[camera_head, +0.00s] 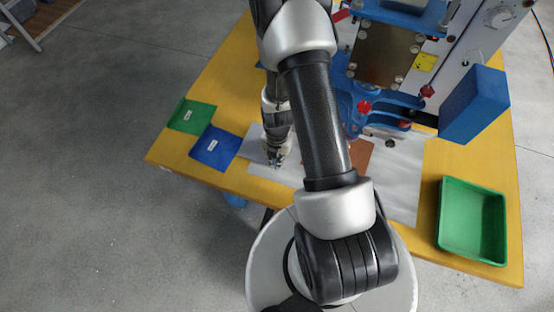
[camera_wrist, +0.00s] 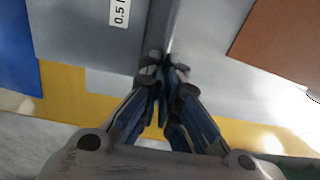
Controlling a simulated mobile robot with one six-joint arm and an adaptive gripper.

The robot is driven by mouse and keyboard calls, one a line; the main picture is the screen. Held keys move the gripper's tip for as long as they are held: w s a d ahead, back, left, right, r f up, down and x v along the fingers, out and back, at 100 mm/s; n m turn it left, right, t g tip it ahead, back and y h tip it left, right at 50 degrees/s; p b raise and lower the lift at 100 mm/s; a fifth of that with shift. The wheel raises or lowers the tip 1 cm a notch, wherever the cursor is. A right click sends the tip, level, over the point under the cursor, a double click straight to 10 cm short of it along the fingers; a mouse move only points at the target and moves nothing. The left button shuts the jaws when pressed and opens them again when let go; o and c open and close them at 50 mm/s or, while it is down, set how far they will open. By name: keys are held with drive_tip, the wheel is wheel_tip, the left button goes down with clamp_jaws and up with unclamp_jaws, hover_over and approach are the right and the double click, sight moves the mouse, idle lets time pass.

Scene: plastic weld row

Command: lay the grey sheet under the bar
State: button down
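The grey sheet (camera_wrist: 85,40) lies flat at the left of the wrist view, with a white label (camera_wrist: 120,12) near its top. It also shows in the head view (camera_head: 256,140), left of my gripper and partly hidden by it. My gripper (camera_wrist: 164,70) points down at the sheet's right edge. Its fingertips are close together, with a narrow dark strip of that edge running between them. In the head view my gripper (camera_head: 277,160) is low over the table, left of the blue machine (camera_head: 385,112). The bar is mostly hidden behind my arm.
A blue sheet (camera_head: 215,148) and a green sheet (camera_head: 191,116) lie to the left on the yellow table (camera_head: 180,155). A brown sheet (camera_head: 360,153) lies on the pale plate (camera_head: 402,185) at the machine. A green tray (camera_head: 471,258) stands at the right.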

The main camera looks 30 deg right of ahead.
drive_tip(key=shift+r, duration=0.1)
drive_tip(key=shift+f+b, duration=0.4)
drive_tip(key=shift+b, duration=0.05)
drive_tip(key=shift+f, duration=0.2)
drive_tip(key=c, duration=1.8)
unclamp_jaws()
drive_tip(key=shift+r, duration=0.1)
drive_tip(key=shift+r, duration=0.1)
